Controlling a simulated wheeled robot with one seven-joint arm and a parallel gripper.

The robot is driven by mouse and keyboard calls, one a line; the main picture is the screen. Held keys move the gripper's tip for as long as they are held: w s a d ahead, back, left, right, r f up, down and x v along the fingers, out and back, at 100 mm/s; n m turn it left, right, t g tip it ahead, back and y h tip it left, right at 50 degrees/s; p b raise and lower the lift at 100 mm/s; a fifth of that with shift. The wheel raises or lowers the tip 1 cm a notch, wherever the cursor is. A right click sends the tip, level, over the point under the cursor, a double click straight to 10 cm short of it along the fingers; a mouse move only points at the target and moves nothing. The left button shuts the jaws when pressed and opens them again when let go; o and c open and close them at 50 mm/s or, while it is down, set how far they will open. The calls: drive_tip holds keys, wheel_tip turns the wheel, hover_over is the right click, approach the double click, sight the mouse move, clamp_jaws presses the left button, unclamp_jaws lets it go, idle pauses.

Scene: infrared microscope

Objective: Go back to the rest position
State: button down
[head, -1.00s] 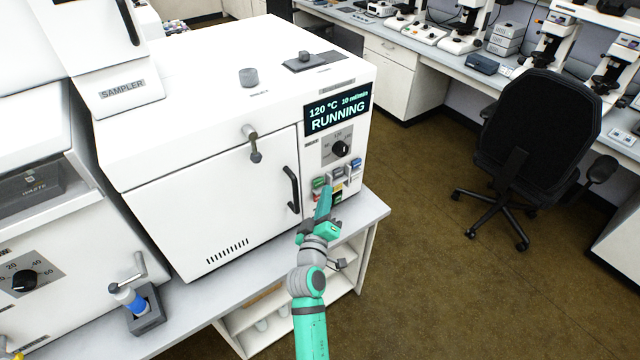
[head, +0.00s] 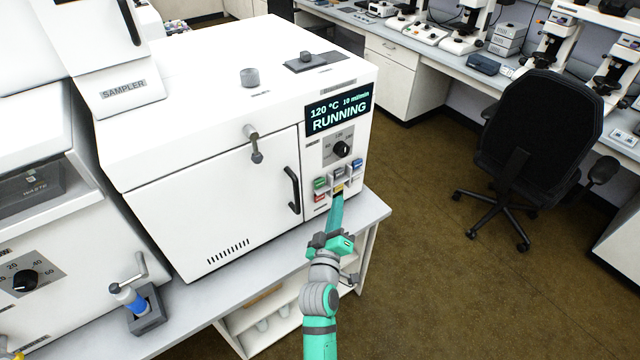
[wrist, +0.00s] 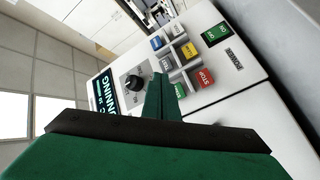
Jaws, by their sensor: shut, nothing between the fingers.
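My gripper (head: 336,212) is teal and shut, with nothing in it. In the head view it stands in front of the lower right of the white oven-like instrument (head: 215,190), just below its button panel. In the wrist view the closed fingers (wrist: 160,100) point at the panel, and the red STOP button (wrist: 205,77) and several other coloured buttons show beside them. I cannot tell the exact gap between fingertips and panel. The display (head: 337,112) reads 120 °C, 10 ml/min, RUNNING.
A dial (head: 341,149) and door handle (head: 292,190) are near my gripper. The bench edge (head: 372,215) lies behind my arm. A vial in a grey holder (head: 147,312) stands at the lower left. A black chair (head: 540,130) is at the right, with open floor (head: 430,270) before it.

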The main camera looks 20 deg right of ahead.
drive_tip(key=shift+d, duration=0.1)
idle(0.6)
drive_tip(key=s+a+f+y, duration=0.2)
drive_tip(key=s+a+f, duration=0.2)
drive_tip(key=s+a, duration=0.15)
drive_tip(key=s+a+f+m+y, duration=0.1)
drive_tip(key=s+a+f, duration=0.3)
drive_tip(key=s, duration=0.3)
drive_tip(key=s+a+f+y, duration=0.2)
drive_tip(key=s+a+f, duration=0.15)
drive_tip(key=s, duration=0.35)
drive_tip(key=s+a+r+m+y, duration=0.1)
drive_tip(key=s+a+r, duration=0.1)
drive_tip(key=s, duration=0.9)
drive_tip(key=s+a+r+m+g+y, duration=0.1)
drive_tip(key=s+a, duration=0.3)
drive_tip(key=s, duration=0.8)
drive_tip(key=shift+s+a+r+m+y, duration=0.2)
drive_tip(key=shift+r+m+y, duration=0.4)
drive_tip(key=shift+r+m, duration=0.2)
